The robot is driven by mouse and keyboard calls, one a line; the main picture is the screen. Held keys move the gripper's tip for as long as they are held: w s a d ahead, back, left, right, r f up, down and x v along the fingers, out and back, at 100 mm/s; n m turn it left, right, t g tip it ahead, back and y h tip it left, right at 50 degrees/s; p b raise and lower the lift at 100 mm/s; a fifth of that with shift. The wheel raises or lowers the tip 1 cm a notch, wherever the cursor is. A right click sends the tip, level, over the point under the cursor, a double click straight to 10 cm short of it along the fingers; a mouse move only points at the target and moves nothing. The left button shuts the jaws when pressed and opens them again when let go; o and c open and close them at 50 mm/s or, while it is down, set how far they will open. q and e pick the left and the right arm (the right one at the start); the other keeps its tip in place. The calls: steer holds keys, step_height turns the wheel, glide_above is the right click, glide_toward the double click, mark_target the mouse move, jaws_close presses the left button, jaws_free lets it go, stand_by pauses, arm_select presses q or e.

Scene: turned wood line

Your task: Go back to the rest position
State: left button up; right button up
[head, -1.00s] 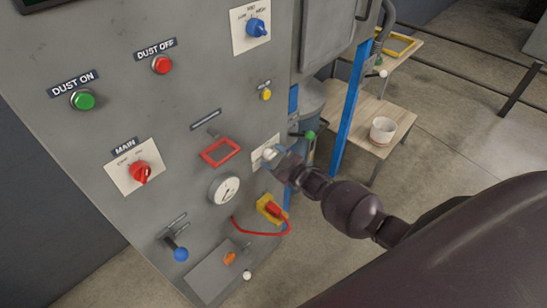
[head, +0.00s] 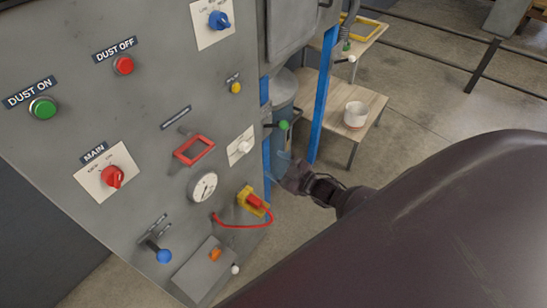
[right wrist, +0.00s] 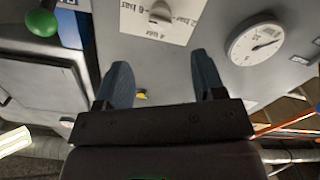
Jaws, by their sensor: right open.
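My right gripper (head: 278,168) is in the head view at the right edge of the grey control panel (head: 130,145), below a white-plated knob (head: 240,146). It appears apart from the knob. In the right wrist view its two blue-grey fingers (right wrist: 160,85) are spread, with nothing between them. The knob and its plate (right wrist: 165,15) show beyond the fingertips, and the round gauge (right wrist: 257,42) is to their right. My left gripper is not in view.
A red plug in a yellow socket (head: 252,201) with a red cable sits below the gripper. A green-ended lever (head: 283,125) and a blue post (head: 324,95) are close by. A wooden table (head: 375,100) with a white pot (head: 355,115) stands behind; floor is free to its right.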

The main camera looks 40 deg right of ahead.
stand_by(0.4)
steer(key=s+a+f+m+g+h, duration=0.1)
steer(key=s+a+m+g+h, duration=0.1)
steer(key=s, duration=0.7)
steer(key=s+a+f+m+g+h, duration=0.1)
steer(key=s+a+m+g+h, duration=0.2)
steer(key=s, duration=0.6)
steer(key=m+h, duration=0.1)
steer(key=m, duration=0.1)
steer(key=shift+s+a+f+m, duration=0.2)
steer(key=shift+a+m, duration=0.1)
steer(key=shift+m, duration=0.1)
